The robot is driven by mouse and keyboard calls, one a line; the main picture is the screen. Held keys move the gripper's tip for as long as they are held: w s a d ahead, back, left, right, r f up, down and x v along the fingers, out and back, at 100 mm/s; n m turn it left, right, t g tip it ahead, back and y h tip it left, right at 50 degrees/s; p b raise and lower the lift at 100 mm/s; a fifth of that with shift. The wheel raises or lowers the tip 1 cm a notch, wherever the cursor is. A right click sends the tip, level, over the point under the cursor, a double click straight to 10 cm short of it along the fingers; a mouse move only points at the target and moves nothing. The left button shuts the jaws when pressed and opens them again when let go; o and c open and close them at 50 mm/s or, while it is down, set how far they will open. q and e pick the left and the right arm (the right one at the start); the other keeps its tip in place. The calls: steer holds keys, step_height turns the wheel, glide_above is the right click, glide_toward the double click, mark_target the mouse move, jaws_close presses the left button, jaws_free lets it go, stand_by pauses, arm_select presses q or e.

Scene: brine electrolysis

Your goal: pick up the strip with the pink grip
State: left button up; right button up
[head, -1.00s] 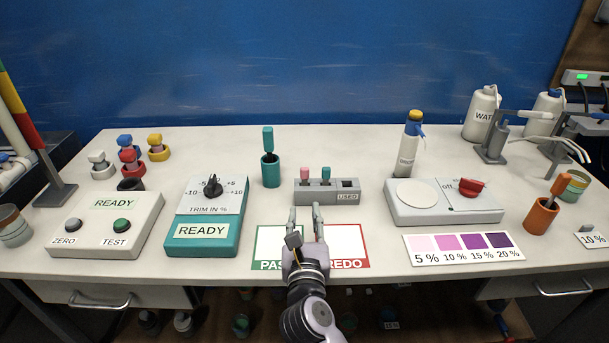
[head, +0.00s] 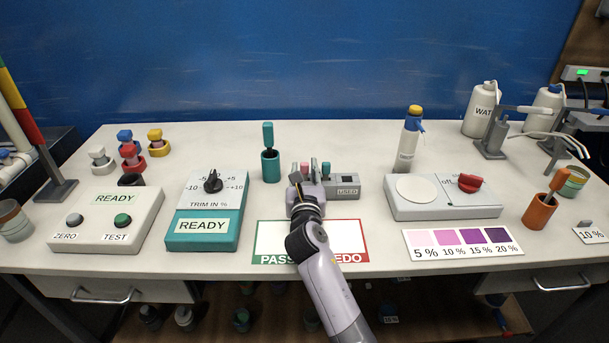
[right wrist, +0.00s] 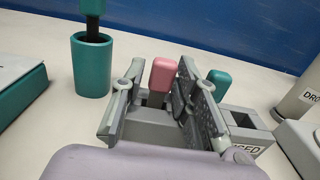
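The strip with the pink grip (right wrist: 162,76) stands upright in a slot of the grey holder (head: 347,192). In the head view only a bit of the pink grip (head: 304,167) shows behind my right gripper. My right gripper (right wrist: 157,92) is open, with one finger on each side of the pink grip. The right finger looks nearer to it; I cannot tell whether it touches. A strip with a teal grip (right wrist: 219,78) stands in the holder just outside the right finger. My left gripper is not in view.
A teal cup (head: 271,168) with a teal-handled tool stands left of the holder. The READY trim box (head: 235,225) is farther left. A grey device with a white disc (head: 417,189) and red knob is at right. The PASS/REDO card (head: 345,238) lies in front.

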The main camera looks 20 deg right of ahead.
steer(key=c, duration=0.6)
steer(key=shift+w+r, duration=0.1)
steer(key=shift+c, duration=0.2)
